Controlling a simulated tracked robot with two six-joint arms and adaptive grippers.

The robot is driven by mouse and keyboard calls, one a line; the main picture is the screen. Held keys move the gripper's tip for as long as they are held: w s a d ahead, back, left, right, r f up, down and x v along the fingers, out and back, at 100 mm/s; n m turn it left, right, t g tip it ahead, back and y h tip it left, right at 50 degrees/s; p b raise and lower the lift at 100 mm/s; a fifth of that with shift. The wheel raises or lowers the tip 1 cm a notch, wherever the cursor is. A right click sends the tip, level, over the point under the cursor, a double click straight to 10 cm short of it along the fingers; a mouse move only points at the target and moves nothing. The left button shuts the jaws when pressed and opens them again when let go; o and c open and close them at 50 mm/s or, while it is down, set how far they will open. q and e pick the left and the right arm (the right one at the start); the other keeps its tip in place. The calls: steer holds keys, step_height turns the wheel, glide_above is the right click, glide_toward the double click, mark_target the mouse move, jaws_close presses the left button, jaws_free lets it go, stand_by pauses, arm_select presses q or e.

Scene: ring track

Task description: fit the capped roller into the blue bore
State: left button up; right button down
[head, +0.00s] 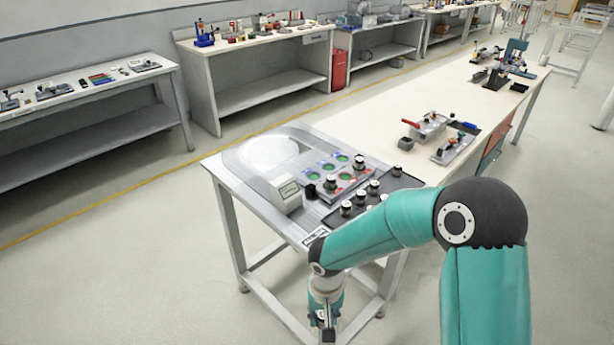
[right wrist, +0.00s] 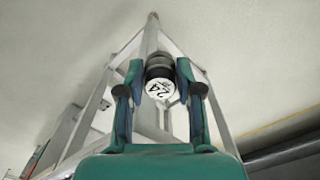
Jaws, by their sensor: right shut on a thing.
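My right gripper (head: 326,318) hangs low in front of the table's near edge, apart from the fixture. In the right wrist view it (right wrist: 160,82) is shut on a dark roller with a white marked cap (right wrist: 160,89), the cap facing the camera. On the table, a fixture has round green-looking openings with blue surrounds (head: 327,167); I cannot tell whether one is the blue bore. My left gripper is not in view.
Several white-topped dark rollers (head: 347,207) stand on and around a dark tray (head: 407,181). A small pale box with a display (head: 286,194) stands at the left of the fixture. The table's metal legs (head: 236,243) are close behind my gripper. Further along the bench lies a red-handled tool (head: 428,128).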

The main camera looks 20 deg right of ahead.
steer(key=shift+w+a, duration=0.15)
steer(key=shift+a, duration=0.1)
